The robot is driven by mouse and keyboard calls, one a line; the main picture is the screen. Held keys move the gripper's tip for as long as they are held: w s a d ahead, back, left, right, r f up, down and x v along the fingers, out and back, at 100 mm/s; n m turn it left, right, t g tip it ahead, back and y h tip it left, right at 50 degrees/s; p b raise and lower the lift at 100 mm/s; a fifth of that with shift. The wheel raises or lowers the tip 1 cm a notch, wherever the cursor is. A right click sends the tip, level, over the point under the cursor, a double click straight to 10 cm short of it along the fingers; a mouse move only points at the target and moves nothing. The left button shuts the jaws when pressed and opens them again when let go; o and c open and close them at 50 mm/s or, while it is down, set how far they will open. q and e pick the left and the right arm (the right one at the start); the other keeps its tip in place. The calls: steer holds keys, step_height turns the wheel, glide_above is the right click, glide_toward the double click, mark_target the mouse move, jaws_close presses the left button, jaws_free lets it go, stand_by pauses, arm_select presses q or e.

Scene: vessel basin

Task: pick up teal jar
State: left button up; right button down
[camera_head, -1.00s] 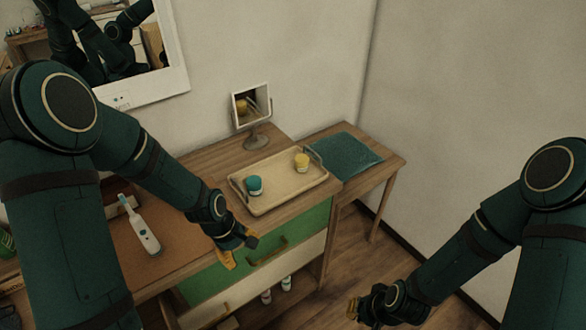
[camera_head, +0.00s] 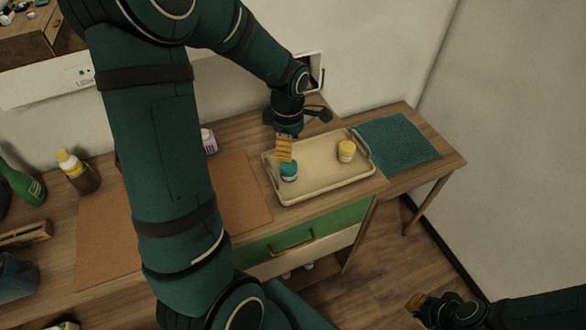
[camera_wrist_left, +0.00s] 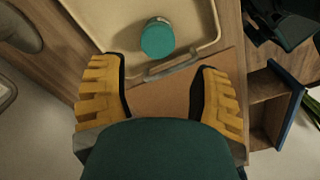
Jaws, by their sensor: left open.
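The teal jar (camera_head: 288,171) stands upright in the left part of the beige tray (camera_head: 320,190). In the left wrist view the jar's teal lid (camera_wrist_left: 157,38) shows from above, beyond the fingertips and roughly centred between them. My left gripper (camera_head: 284,152) is open and empty, just above the jar in the head view, with its yellow fingers pointing down. In the left wrist view its two fingers (camera_wrist_left: 160,82) are spread wide apart. My right gripper (camera_head: 416,302) is low at the bottom right, far from the tray; its fingers are too small to read.
A yellow jar (camera_head: 346,151) stands in the tray's right part. A teal towel (camera_head: 398,138) lies on the lower table to the right. A mirror (camera_head: 312,70) stands behind, partly hidden by my left arm. Bottles (camera_head: 76,168) stand at the left.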

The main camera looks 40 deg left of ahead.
mark_target(289, 165)
arm_select(q)
step_height(289, 165, down, 11)
steer(key=shift+w+a+r+b, duration=0.1)
steer(key=shift+w+r+b, duration=0.05)
steer(key=shift+b, duration=0.65)
steer(key=c, duration=0.9)
